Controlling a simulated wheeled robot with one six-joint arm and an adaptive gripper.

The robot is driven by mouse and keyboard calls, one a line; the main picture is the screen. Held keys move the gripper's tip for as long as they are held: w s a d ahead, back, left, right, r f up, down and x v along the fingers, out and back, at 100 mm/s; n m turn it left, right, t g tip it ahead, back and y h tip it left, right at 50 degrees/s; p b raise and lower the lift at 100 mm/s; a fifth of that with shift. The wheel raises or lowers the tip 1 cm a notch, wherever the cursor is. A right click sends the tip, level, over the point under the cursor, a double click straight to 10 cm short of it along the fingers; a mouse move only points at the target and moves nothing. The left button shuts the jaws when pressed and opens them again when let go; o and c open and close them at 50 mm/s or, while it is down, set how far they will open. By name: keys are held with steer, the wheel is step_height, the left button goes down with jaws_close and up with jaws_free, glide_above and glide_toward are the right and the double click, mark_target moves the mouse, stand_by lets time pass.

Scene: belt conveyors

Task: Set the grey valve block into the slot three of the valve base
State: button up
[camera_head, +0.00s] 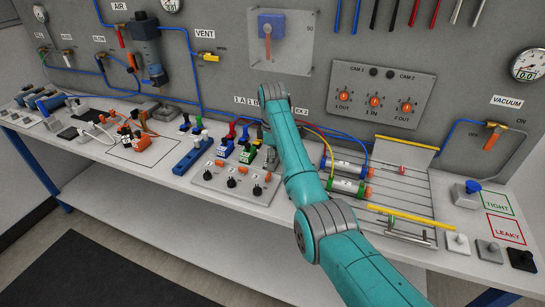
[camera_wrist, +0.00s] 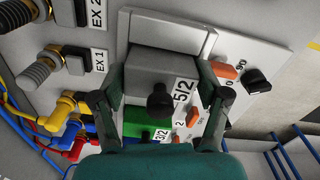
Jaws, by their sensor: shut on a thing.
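The grey valve block (camera_wrist: 165,63), marked 5/2 with a black knob, is between the two fingers of my gripper (camera_wrist: 161,85) in the wrist view. My gripper is shut on it. The block is beside the green valve block (camera_wrist: 145,121), marked 3/2, at the pale valve base (camera_wrist: 209,43). I cannot tell whether the grey block rests fully in a slot or is slightly above it. In the head view, my arm hides most of the gripper and the third slot area; the green block (camera_head: 247,155) shows just left of it.
A panel with orange switches and black knobs (camera_head: 231,182) lies in front of the base. Hose fittings (camera_wrist: 62,108) and EX ports (camera_wrist: 75,60) line its back. A blue manifold (camera_head: 193,153) is to the left, a rack with two cylinders (camera_head: 345,187) to the right.

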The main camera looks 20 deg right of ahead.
steer(key=shift+f, duration=0.15)
steer(key=o, duration=1.3)
steer(key=shift+r, duration=3.5)
